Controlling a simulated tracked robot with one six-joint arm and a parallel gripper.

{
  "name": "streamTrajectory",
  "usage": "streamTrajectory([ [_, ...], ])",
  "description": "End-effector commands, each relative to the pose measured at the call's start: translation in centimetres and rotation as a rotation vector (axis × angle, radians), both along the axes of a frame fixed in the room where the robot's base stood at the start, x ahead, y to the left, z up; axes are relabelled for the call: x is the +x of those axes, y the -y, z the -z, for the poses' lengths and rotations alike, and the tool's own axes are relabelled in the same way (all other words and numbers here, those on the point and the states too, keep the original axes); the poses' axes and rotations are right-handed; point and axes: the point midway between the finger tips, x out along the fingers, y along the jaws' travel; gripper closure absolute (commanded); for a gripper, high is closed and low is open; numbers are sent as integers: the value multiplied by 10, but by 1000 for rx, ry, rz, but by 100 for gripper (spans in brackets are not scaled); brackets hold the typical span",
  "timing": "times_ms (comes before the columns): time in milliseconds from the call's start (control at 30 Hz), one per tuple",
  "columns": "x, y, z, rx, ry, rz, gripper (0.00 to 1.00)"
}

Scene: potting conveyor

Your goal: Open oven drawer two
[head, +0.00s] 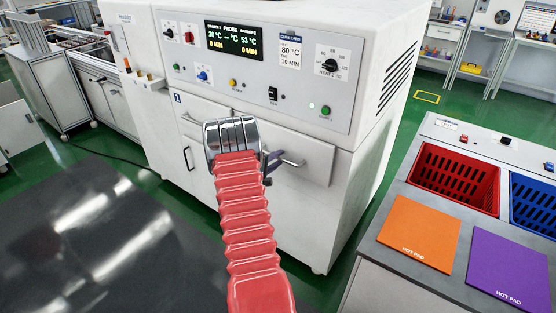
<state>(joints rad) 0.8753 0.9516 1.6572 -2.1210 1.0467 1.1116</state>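The white oven (335,185) stands in the middle of the head view. Its right drawer front (315,172) sits below the control panel, with a metal bar handle (291,162) across it. The left drawer (192,108) is partly behind my wrist, and its handle (191,118) shows at its left end. Both drawers look closed. I cannot read a number on the right one. My gripper (268,168) is at the left part of the right drawer's handle. Dark finger parts show beside the handle. My wrist hides the fingertips, so I cannot tell whether they hold the bar.
The control panel (262,68) with display, knobs and buttons is above the drawers. At right, a counter holds an orange hot pad (418,232), a purple hot pad (508,268), a red crate (456,178) and a blue crate (535,205). A dark glossy surface (95,235) fills the lower left.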

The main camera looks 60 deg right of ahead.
Motion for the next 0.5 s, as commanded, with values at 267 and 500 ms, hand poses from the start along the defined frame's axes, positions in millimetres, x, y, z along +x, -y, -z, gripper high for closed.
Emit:
streamTrajectory([
  [267,-2,9,2,0,0,0,71],
  [500,-2,9,2,0,0,0,77],
])
